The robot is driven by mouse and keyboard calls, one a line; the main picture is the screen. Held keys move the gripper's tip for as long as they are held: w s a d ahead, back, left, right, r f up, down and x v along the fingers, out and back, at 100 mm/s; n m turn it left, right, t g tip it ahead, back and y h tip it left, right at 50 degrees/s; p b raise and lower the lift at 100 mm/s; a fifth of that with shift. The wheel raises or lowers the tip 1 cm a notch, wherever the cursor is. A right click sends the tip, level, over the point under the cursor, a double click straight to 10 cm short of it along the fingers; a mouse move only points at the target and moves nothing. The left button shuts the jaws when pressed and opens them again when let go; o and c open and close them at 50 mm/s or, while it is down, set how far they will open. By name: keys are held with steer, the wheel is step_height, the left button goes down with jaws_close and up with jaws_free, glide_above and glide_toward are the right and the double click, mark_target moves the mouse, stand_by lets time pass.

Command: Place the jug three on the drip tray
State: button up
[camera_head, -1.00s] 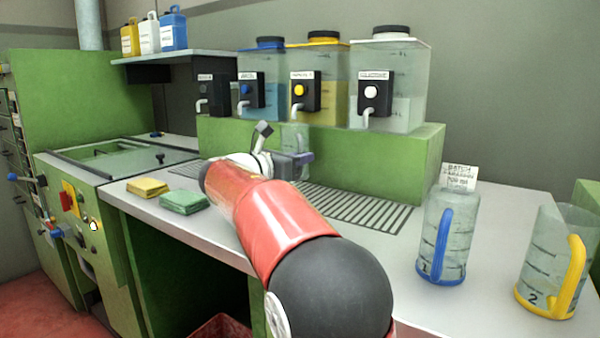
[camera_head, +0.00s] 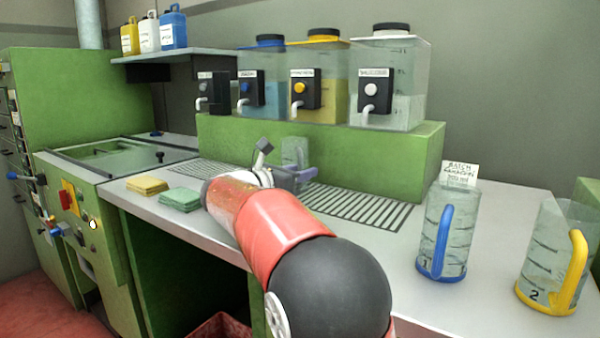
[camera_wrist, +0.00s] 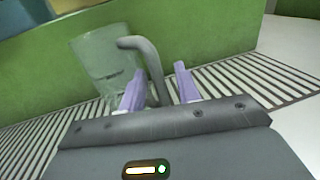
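A clear jug with a grey handle (camera_head: 294,150) stands upright at the slatted drip tray (camera_head: 362,207), against the green block. In the wrist view the jug (camera_wrist: 98,62) is at the upper left, over the slats, and its base is partly hidden by a finger. No number shows on it. My gripper (camera_wrist: 160,70) has its two purple fingers apart, one on each side of the grey handle. A gap shows between the right finger and the handle. In the head view my gripper (camera_head: 304,178) is just in front of the jug.
Jug one with a blue handle (camera_head: 446,235) and jug two with a yellow handle (camera_head: 552,258) stand at the right. A small card (camera_head: 459,174) is behind jug one. Dispensers with taps (camera_head: 370,90) stand above the tray. Yellow (camera_head: 147,186) and green (camera_head: 181,199) cloths lie left.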

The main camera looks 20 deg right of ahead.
steer(key=shift+r, duration=0.3)
steer(key=v, duration=1.2)
steer(key=shift+f, duration=0.2)
steer(key=shift+a, duration=0.1)
